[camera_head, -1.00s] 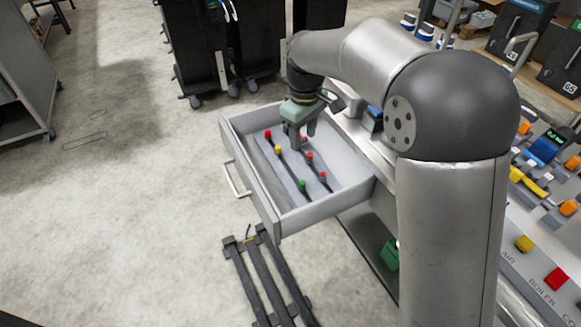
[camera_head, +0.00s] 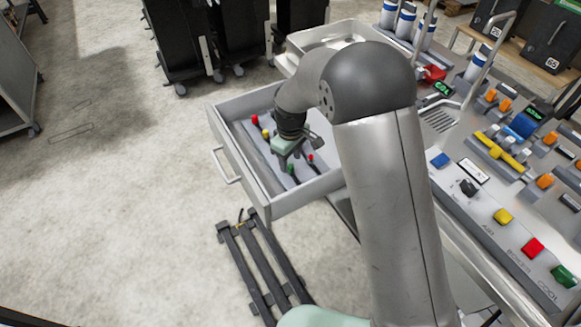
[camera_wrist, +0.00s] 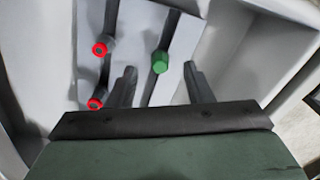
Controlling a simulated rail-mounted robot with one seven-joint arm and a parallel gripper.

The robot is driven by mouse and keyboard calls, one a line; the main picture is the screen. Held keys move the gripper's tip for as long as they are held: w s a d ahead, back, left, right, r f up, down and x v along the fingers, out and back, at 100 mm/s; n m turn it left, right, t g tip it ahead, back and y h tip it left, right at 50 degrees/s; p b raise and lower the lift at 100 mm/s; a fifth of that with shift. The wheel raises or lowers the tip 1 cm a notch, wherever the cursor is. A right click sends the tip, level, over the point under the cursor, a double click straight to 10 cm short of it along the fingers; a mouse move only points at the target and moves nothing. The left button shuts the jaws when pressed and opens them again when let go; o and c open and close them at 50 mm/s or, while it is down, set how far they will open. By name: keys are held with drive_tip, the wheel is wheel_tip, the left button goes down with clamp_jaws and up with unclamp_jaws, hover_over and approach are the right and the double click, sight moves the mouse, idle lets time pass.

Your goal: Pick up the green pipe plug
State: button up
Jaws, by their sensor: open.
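The green pipe plug (camera_head: 291,168) stands in the open drawer (camera_head: 222,141), partly beside my gripper in the head view. My gripper (camera_head: 289,162) is over the drawer. In the wrist view the two fingers of my gripper (camera_wrist: 160,80) are apart, one on each side of the green plug's line, with nothing between them that they grip. The height of the fingertips above the plug is hard to tell.
Red plugs (camera_wrist: 100,49) and (camera_wrist: 95,103) stand left of the fingers in the wrist view. The drawer walls enclose the space. A control panel (camera_head: 480,200) lies to the right.

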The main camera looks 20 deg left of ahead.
sight(290, 170)
drive_tip(key=shift+f, duration=1.2)
clamp_jaws()
drive_tip(key=shift+r, duration=0.1)
